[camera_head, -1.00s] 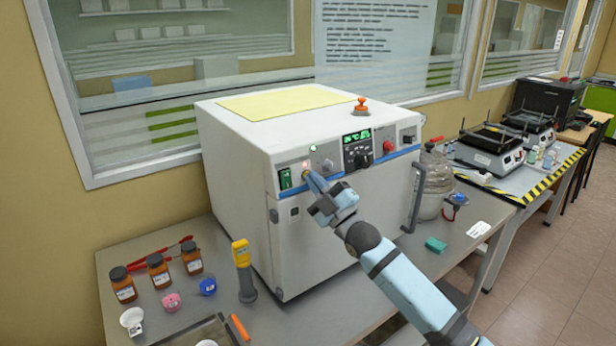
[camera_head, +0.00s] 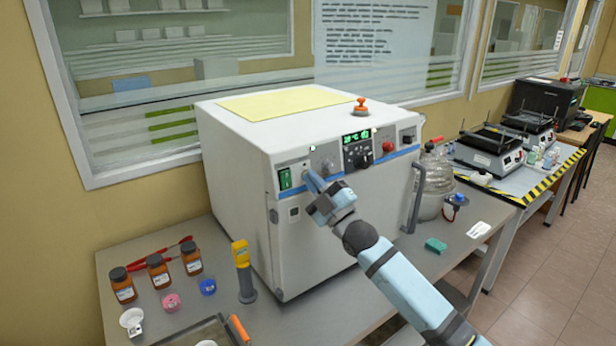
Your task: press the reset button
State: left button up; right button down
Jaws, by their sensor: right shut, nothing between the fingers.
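The white oven-like box (camera_head: 325,230) stands on the grey bench with a control strip along its upper front. At the left of the strip are a green rocker switch (camera_head: 285,179) and a small button or lamp (camera_head: 305,167), which looks pale and unlit. I cannot read which control is labelled reset. My right gripper (camera_head: 310,178) is shut and empty, its tips at the panel just below that small button; I cannot tell if they touch. A small pale lamp (camera_head: 312,148) sits above. My left gripper is not in view.
A green display (camera_head: 356,136), black knob (camera_head: 363,160) and red button (camera_head: 388,146) are on the strip to the right. Brown bottles (camera_head: 158,271) and a yellow-topped device (camera_head: 243,268) stand left of the box. A glass jar (camera_head: 434,182) stands right.

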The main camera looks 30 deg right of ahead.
jog(key=shift+s, duration=0.15)
jog(key=shift+s+d+r+p, duration=0.15)
jog(key=shift+s+p, duration=0.2)
jog(key=shift+s, duration=0.25)
jog(key=s+p, duration=0.1)
jog(key=s, duration=0.1)
jog(key=s+r+p, duration=0.1)
jog(key=s, duration=0.2)
jog(key=shift+d, duration=0.1)
dwell(0.3)
jog(key=shift+w+f, duration=0.1)
dwell(0.6)
